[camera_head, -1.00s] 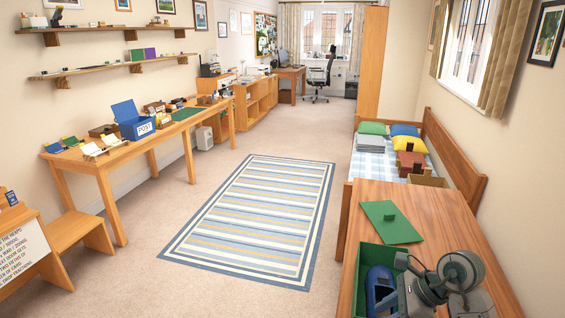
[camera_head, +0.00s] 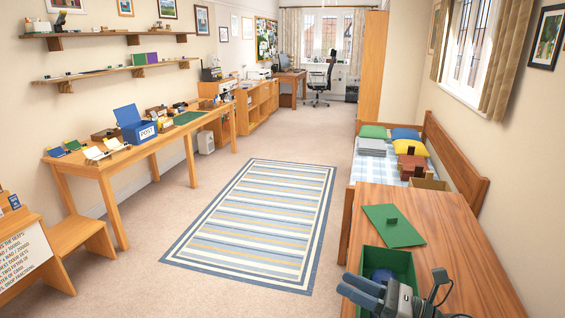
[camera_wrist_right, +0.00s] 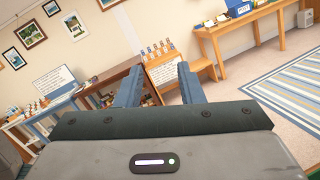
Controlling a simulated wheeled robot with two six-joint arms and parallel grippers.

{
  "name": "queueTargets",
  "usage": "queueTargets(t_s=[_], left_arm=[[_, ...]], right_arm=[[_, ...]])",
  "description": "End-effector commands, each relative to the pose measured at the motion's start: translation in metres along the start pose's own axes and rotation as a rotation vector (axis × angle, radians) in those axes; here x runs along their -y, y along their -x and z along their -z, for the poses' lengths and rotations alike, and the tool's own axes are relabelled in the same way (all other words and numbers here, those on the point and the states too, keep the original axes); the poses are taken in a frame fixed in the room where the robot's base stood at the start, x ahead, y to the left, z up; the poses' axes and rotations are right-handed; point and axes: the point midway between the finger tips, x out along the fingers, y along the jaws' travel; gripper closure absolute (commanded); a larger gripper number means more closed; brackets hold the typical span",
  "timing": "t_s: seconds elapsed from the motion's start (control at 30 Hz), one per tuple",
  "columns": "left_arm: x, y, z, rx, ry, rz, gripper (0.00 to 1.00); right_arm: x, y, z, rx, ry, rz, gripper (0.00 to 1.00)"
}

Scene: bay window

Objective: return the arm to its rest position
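My right gripper (camera_head: 345,283) is at the near end of the wooden table, in front of the green box. Its two blue fingers point left in the head view. In the right wrist view the fingers (camera_wrist_right: 160,68) stand apart with nothing between them, so it is open and empty. My left gripper is not in view.
The open green box (camera_head: 404,264) stands on the wooden table (camera_head: 470,245) beside my right arm, with something blue (camera_head: 383,274) partly visible inside. A green lid (camera_head: 393,232) lies flat behind it. The striped rug (camera_head: 255,220) and floor to the left are clear.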

Motion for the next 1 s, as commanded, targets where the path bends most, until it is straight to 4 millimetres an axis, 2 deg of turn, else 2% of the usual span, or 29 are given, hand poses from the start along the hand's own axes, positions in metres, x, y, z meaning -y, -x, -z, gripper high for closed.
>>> queueTargets(t_s=[0.1, 0.23, 0.37, 0.47, 0.57, 0.67, 0.73, 0.9, 1.0], left_arm=[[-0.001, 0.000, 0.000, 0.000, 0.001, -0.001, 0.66], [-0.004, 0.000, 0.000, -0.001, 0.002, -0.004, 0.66], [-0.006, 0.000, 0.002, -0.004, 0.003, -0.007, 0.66], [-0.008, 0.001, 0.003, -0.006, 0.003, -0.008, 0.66], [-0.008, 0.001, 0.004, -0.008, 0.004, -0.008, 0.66], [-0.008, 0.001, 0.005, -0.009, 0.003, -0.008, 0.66], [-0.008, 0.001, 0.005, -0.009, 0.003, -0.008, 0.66], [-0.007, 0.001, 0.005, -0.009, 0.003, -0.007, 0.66], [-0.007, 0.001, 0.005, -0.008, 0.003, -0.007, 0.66]], right_arm=[[-0.004, 0.014, -0.029, 0.269, -0.204, 0.040, 0.66], [0.006, 0.044, -0.054, 0.556, -0.460, 0.104, 0.66], [0.027, 0.084, -0.059, 0.822, -0.737, 0.195, 0.66], [0.045, 0.117, -0.047, 1.014, -0.960, 0.286, 0.66], [0.061, 0.151, -0.020, 1.191, -1.187, 0.398, 0.66], [0.070, 0.182, 0.021, 1.352, -1.414, 0.536, 0.66], [0.070, 0.201, 0.054, 1.455, -1.570, 0.649, 0.66], [0.047, 0.235, 0.138, 1.638, -1.896, 0.962, 0.66], [0.026, 0.246, 0.174, 1.695, -2.022, 1.125, 0.66]])
